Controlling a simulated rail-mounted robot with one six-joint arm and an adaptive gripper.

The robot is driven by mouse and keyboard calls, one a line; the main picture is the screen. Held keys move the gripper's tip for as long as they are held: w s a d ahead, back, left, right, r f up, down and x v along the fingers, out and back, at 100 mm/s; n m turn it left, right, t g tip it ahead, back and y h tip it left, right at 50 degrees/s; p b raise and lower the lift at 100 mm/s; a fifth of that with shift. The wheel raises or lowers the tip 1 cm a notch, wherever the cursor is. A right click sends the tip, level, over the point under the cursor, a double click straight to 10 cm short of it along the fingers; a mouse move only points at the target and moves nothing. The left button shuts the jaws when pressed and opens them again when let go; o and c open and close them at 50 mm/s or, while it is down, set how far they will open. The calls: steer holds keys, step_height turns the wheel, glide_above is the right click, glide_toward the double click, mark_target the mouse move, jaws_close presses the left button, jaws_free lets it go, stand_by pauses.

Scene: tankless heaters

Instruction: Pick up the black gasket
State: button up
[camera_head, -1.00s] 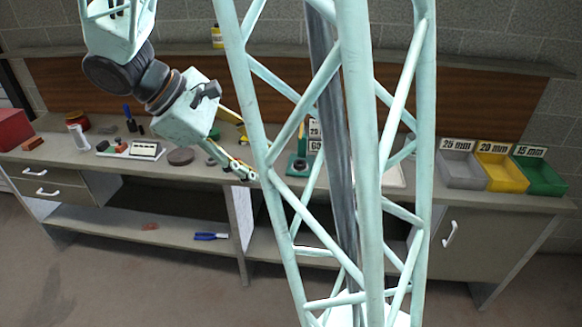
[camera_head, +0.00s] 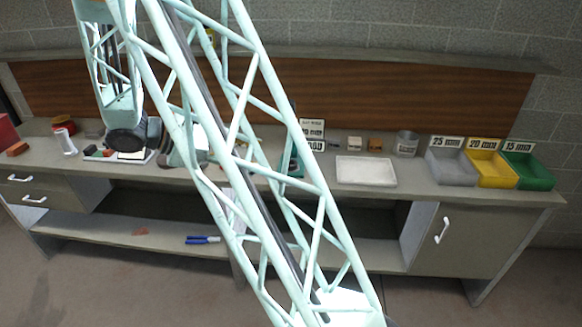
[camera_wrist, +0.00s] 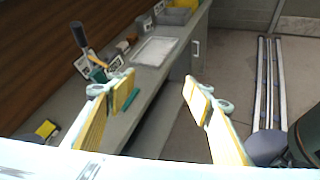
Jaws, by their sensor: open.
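I cannot make out the black gasket for certain in either view; part of the bench's left half is hidden behind my arm in the head view. My gripper (camera_wrist: 161,93) is open and empty in the wrist view, its yellow-padded fingers wide apart. It points along the bench, with the white tray and the bins ahead of it.
The bench holds a white tray (camera_head: 366,171), a metal cup (camera_head: 406,143), grey (camera_head: 452,172), yellow (camera_head: 490,170) and green (camera_head: 528,174) bins. A green tool stand (camera_wrist: 97,74) stands near my left finger. Blue-handled pliers (camera_head: 202,240) lie on the lower shelf.

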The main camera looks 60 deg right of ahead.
steer(key=w+d+f+n+h, duration=0.2)
steer(key=w+d+f, duration=0.3)
steer(key=f, duration=0.4)
steer(key=w+d+f+n+t+h+b, duration=0.1)
steer(key=w+d+f+n, duration=0.3)
steer(key=f, duration=0.5)
steer(key=shift+w+d+f+n+h, duration=0.3)
steer(key=shift+w+d+h, duration=0.15)
steer(key=shift+d+h, duration=0.5)
steer(key=shift+d, duration=0.2)
steer(key=shift+b+x, duration=0.8)
steer(key=shift+x, duration=2.85)
steer(key=shift+s+d+f, duration=0.1)
steer(key=shift+s+d, duration=0.05)
steer(key=shift+d, duration=0.45)
steer(key=shift+b+x, duration=0.75)
steer(key=shift+x, duration=1.85)
steer(key=shift+c, duration=0.2)
steer(key=c, duration=1)
